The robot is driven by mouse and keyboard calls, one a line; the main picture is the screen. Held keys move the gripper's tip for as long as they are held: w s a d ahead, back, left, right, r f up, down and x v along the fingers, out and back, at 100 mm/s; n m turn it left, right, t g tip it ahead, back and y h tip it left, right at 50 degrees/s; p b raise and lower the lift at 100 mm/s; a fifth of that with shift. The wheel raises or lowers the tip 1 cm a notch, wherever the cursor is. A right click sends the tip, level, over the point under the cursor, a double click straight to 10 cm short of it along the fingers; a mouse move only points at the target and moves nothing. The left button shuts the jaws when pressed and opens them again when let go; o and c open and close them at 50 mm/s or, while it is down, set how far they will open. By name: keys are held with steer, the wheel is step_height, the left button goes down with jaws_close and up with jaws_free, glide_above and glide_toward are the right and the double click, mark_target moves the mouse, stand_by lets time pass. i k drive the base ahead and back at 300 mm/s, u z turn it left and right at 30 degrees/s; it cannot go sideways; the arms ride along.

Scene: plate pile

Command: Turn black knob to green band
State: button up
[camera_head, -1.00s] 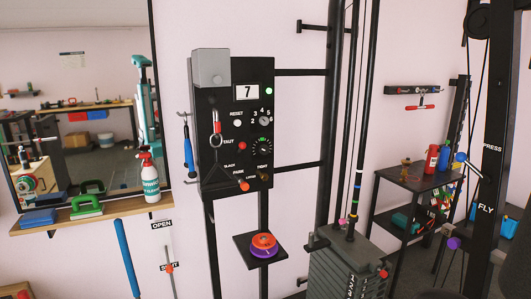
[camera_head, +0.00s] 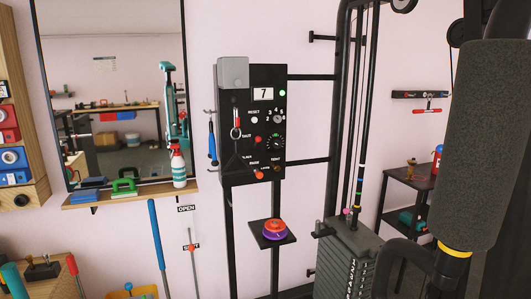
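A black control panel (camera_head: 265,105) stands upright near the middle of the view. A small round black knob (camera_head: 276,142) sits on its right half, with a pale scale around it and a small green part near the top. The knob's pointer is too small to read. My gripper is not in view, and nothing of mine is seen touching the panel.
A small shelf (camera_head: 262,240) holds red and purple discs. A large grey foam roller (camera_head: 487,145) blocks the right. A weight stack (camera_head: 345,265) stands right of the panel.

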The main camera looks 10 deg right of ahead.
mark_target(277, 144)
steer(key=u, duration=0.3)
steer(key=k, duration=0.9)
steer(key=u, duration=0.85)
steer(key=i, duration=1.2)
steer(key=z, duration=0.45)
steer(key=i, duration=0.7)
steer(key=z, duration=0.4)
